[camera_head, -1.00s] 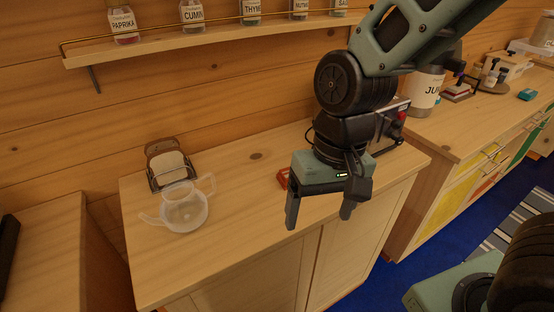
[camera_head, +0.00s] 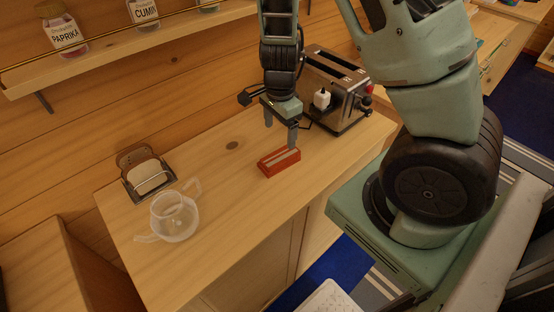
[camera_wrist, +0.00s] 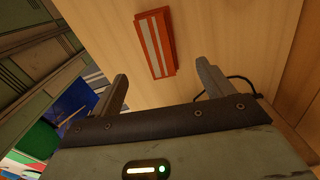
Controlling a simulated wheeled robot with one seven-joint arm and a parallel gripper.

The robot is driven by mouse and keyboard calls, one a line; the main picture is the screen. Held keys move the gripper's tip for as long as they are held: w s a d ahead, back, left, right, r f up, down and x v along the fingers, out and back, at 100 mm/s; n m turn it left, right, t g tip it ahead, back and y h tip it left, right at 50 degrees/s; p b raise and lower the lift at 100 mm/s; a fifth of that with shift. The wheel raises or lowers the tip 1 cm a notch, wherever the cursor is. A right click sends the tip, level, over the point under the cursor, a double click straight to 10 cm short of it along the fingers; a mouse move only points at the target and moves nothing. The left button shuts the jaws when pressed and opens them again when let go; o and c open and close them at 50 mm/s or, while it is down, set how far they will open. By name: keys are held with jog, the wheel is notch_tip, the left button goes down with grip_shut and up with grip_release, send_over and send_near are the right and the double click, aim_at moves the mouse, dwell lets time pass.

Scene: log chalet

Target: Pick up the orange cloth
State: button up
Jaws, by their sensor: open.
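The orange cloth (camera_head: 279,162) looks like a small orange block with a pale stripe, lying on the wooden counter in front of the toaster. In the wrist view the orange cloth (camera_wrist: 155,43) lies beyond the fingertips, between their lines. My gripper (camera_head: 281,136) is above and just behind the cloth, pointing down. In the wrist view my gripper (camera_wrist: 160,82) has its two fingers wide apart with nothing between them. Whether a fingertip touches the cloth cannot be told.
A chrome toaster (camera_head: 337,88) stands close to the right of my gripper. A clear teapot (camera_head: 174,217) and a napkin holder (camera_head: 148,178) stand on the left of the counter (camera_head: 225,240). A spice shelf (camera_head: 110,58) runs along the wall. The counter's middle is clear.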

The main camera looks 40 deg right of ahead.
aim_at(279, 154)
notch_tip(279, 154, down, 10)
jog(key=shift+f+b, duration=0.1)
jog(key=shift+b, duration=0.4)
jog(key=shift+a, duration=0.1)
jog(key=c, duration=1)
